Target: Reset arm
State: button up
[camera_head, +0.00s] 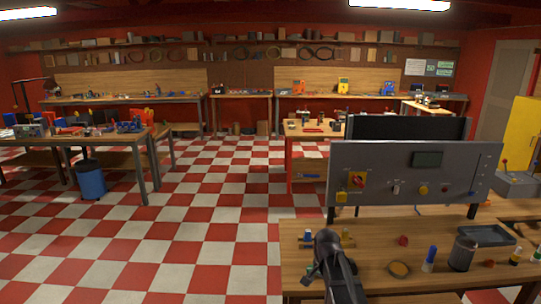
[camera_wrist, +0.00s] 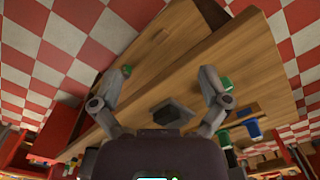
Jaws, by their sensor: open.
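My gripper (camera_wrist: 165,80) shows in the wrist view with its two fingers spread wide apart, open and with nothing between them. The wooden workbench (camera_wrist: 185,60) lies beyond the fingers, with a dark flat piece (camera_wrist: 172,113) behind the gap. In the head view my arm (camera_head: 335,268) reaches over the left part of the near workbench (camera_head: 380,245). The gripper fingers cannot be made out clearly there.
A grey control panel (camera_head: 412,172) stands at the back of the near bench. A blue bin (camera_head: 90,180) stands at the left. The checkered floor (camera_head: 200,210) is clear.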

jog(key=s+f+n+b, duration=0.3)
jog(key=s+n, duration=0.1)
jog(key=s, duration=0.3)
jog(key=s+f+n+b, duration=0.3)
jog(key=s+n, duration=0.1)
jog(key=s, duration=0.2)
jog(key=shift+s+d+f+n, duration=0.15)
jog(key=shift+s+f+n, duration=0.15)
jog(key=shift+s, duration=0.1)
jog(key=shift+r, duration=0.1)
jog(key=w+r+n+p, duration=0.3)
jog(key=w+n, duration=0.2)
jog(key=w, duration=0.5)
jog(key=w+r+n+p, duration=0.4)
jog(key=w+n, duration=0.1)
jog(key=w, duration=0.5)
jog(key=w+r+n+p, duration=0.4)
jog(key=w+n, duration=0.2)
jog(key=w, duration=0.5)
jog(key=shift+w, duration=0.1)
jog(key=shift+f, duration=0.1)
notch_tip(320, 180, down, 14)
jog(key=b, duration=1.3)
jog(key=shift+r+b, duration=0.25)
jog(key=shift+b, duration=0.1)
